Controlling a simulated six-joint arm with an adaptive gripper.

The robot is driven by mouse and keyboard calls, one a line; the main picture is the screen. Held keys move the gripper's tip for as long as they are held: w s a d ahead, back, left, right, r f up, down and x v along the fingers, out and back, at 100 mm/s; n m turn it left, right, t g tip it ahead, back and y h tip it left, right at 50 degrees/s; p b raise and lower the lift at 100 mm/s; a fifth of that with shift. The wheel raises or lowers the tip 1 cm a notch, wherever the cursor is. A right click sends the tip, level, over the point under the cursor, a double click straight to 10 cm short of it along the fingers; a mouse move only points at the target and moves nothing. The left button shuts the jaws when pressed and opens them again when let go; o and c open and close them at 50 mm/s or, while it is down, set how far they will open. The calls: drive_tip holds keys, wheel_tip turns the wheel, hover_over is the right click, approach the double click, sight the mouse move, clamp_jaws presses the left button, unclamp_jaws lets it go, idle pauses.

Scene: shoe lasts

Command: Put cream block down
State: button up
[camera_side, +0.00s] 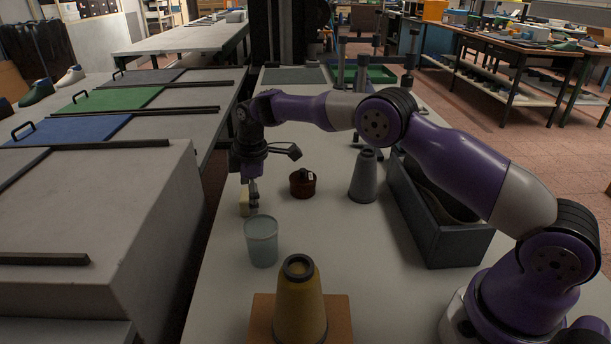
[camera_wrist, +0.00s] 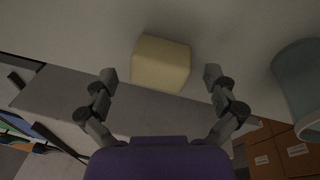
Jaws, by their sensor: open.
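The cream block (camera_wrist: 161,64) sits on the pale table near its edge in the wrist view. In the side view the cream block (camera_side: 244,203) is at the table's left edge, partly hidden by my gripper (camera_side: 252,196). My gripper (camera_wrist: 160,80) is open, with one finger on each side of the block. A gap shows between the block and each fingertip in the wrist view, so the fingers do not grip it.
A translucent cup (camera_side: 261,242) stands close in front of the block. A brown round container (camera_side: 302,184), a grey cone (camera_side: 363,177) and a dark grey bin (camera_side: 440,225) are to the right. A yellow cone (camera_side: 299,300) stands on a wooden board (camera_side: 340,315) nearer the camera.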

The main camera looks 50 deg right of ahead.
drive_tip(key=s+r+m, duration=0.1)
drive_tip(key=s+r, duration=0.2)
drive_tip(key=r, duration=0.3)
drive_tip(key=s+d+r+m+t, duration=0.1)
drive_tip(key=s+r, duration=0.2)
drive_tip(key=r, duration=0.4)
drive_tip(key=s+r+m, duration=0.2)
drive_tip(key=s+r, duration=0.1)
drive_tip(key=r, duration=0.3)
drive_tip(key=s+d+f+m+t, duration=0.1)
drive_tip(key=s+m, duration=0.3)
drive_tip(key=s, duration=0.6)
drive_tip(key=s+d+f+m+t, duration=0.1)
drive_tip(key=s+m, duration=0.3)
drive_tip(key=s, duration=0.6)
drive_tip(key=shift+s+f+t, duration=0.15)
drive_tip(key=shift+f+t, duration=0.15)
drive_tip(key=shift+f, duration=0.5)
drive_tip(key=shift+d, duration=0.1)
